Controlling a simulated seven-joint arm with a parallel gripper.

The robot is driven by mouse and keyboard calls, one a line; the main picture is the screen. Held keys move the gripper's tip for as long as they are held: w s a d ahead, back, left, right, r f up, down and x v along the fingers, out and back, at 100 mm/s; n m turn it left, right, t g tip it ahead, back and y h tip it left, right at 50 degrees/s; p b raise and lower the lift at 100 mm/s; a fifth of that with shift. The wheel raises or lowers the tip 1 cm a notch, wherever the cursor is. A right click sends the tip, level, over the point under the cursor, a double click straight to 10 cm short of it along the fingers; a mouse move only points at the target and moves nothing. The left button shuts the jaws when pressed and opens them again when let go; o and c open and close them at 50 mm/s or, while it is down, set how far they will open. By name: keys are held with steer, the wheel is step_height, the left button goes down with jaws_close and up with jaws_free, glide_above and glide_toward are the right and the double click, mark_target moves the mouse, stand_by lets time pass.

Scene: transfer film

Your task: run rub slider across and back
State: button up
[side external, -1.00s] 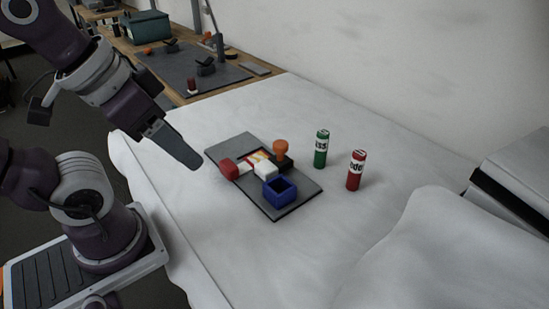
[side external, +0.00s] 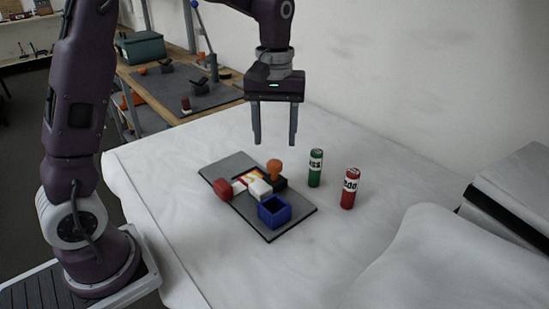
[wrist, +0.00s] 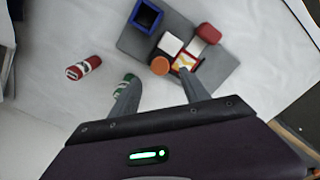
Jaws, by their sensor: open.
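A grey board (side external: 222,168) lies on the white-covered table. On it are a red rounded block (side external: 222,189) with a white bar beside it, a white block (side external: 260,189), and a red-yellow film patch (side external: 247,178) between them. I cannot tell for certain which piece is the rub slider. An orange knob (side external: 274,167) stands on a dark base next to the film. My gripper (side external: 275,143) is open and empty, pointing down above the far side of the board. In the wrist view the orange knob (wrist: 160,66) shows between the fingertips.
A blue open box (side external: 274,213) sits at the board's near end. A green cylinder (side external: 315,168) and a red cylinder (side external: 349,188) stand to the right of the board. Rumpled cloth and a dark-edged stack lie at the right. The near table surface is clear.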

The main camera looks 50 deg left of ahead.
mark_target(275, 163)
step_height(275, 163, down, 7)
steer(key=shift+r, duration=0.2)
steer(key=shift+c, duration=0.4)
jaws_close()
steer(key=shift+r, duration=0.1)
stand_by(0.8)
